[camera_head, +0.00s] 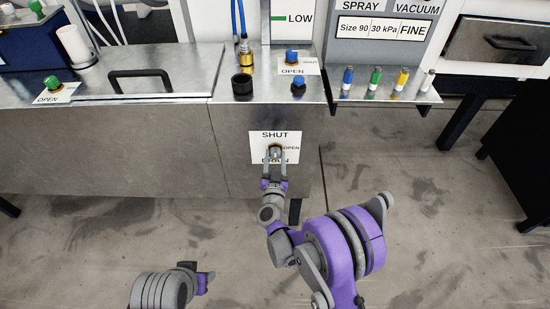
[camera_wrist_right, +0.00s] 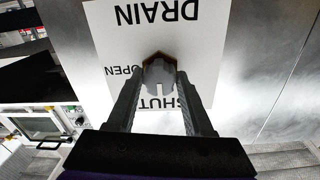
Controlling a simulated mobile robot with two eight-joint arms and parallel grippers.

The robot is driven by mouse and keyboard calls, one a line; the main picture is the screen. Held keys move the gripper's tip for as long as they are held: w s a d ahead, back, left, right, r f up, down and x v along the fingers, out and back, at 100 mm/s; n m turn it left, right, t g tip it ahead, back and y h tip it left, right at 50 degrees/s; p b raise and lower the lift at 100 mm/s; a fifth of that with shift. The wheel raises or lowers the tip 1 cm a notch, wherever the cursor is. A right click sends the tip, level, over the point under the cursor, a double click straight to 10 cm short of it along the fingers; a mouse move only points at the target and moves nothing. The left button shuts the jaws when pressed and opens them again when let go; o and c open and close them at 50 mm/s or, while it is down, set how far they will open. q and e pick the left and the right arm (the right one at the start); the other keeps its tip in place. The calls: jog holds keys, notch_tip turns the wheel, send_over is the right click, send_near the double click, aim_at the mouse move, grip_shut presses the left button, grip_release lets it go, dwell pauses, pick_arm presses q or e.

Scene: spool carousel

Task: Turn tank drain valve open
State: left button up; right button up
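The drain valve is a small grey knob (camera_wrist_right: 160,74) with a brass-coloured base, on a white label (camera_head: 257,135) on the front of the metal cabinet. The label reads SHUT at the top, OPEN at the right and DRAIN below. In the right wrist view, which shows the label upside down, a white mark on the knob points toward SHUT. My right gripper (camera_head: 275,157) has its fingers on either side of the knob. In the right wrist view (camera_wrist_right: 160,78) the knob fills the gap between the fingertips. My left gripper (camera_head: 203,280) is low in the head view, its fingers unclear.
Above, the metal top (camera_head: 170,84) carries a blue knob (camera_head: 291,56) with an OPEN/SHUT label, a black cup (camera_head: 242,84) and a handle (camera_head: 141,76). A green knob (camera_head: 52,84) is at left. A shelf (camera_head: 386,95) with coloured bottles juts out at right. Floor in front is clear.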

grip_shut()
jog(key=shift+m, duration=0.3)
jog(key=shift+m+b, duration=0.45)
jog(key=shift+m, duration=0.55)
jog(key=m, duration=0.3)
jog(key=shift+b, duration=0.4)
jog(key=m, duration=0.5)
jog(key=shift+m+b, duration=0.35)
jog(key=shift+m, duration=0.05)
jog(key=m, duration=0.6)
jog(key=shift+r+y, duration=0.1)
jog(key=shift+y, duration=0.2)
jog(key=o, duration=0.7)
grip_release()
